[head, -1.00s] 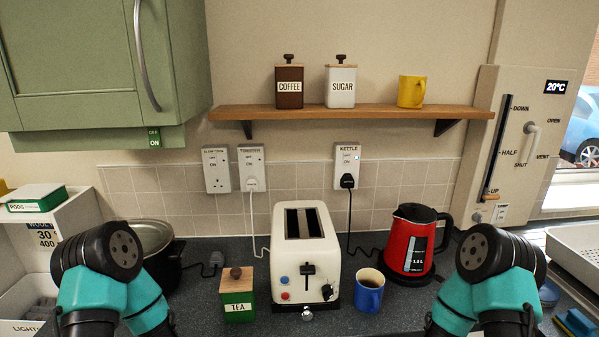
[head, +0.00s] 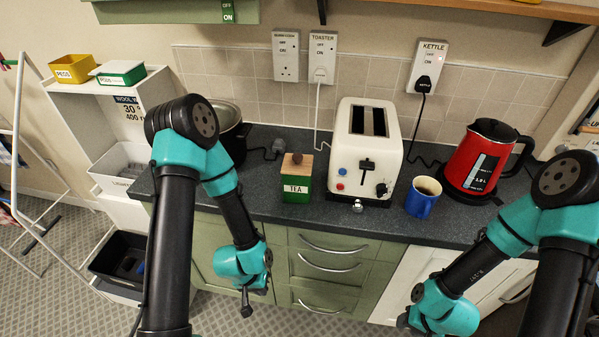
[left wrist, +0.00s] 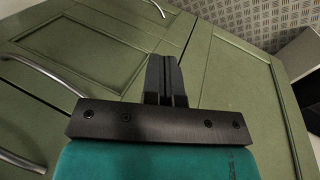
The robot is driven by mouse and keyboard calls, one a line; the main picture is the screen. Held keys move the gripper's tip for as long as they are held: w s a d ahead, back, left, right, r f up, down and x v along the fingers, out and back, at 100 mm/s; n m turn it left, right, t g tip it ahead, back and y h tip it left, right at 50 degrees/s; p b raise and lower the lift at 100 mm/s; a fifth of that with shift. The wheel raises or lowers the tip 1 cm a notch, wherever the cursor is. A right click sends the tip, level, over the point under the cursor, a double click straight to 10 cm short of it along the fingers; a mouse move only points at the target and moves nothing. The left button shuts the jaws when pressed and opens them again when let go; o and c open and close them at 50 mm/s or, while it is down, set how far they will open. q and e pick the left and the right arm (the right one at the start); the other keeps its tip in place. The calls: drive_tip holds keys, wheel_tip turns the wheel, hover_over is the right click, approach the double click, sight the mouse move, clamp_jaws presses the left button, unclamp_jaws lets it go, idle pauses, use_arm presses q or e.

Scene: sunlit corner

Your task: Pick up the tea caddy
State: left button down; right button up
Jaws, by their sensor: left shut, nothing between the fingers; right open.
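The tea caddy (head: 297,180) is a small green box with a wooden lid, a dark round knob and a white TEA label. It stands upright on the dark worktop, left of the toaster, near the front edge. My left gripper (head: 246,304) hangs below the worktop in front of the green cupboard fronts, lower and left of the caddy. In the left wrist view its fingers (left wrist: 166,78) are together and empty, with green doors behind. My right arm's wrist shows at the bottom right of the head view; its fingers are out of the picture.
The white toaster (head: 365,150) stands close to the caddy's right. A blue mug (head: 423,197) and a red kettle (head: 478,160) are further right. A dark pot (head: 232,130) is behind left. The worktop edge and drawer handles (head: 330,245) lie between my left gripper and the caddy.

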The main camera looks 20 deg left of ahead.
idle(0.4)
use_arm(q)
unclamp_jaws()
idle(0.9)
drive_tip(key=shift+w+r, duration=0.1)
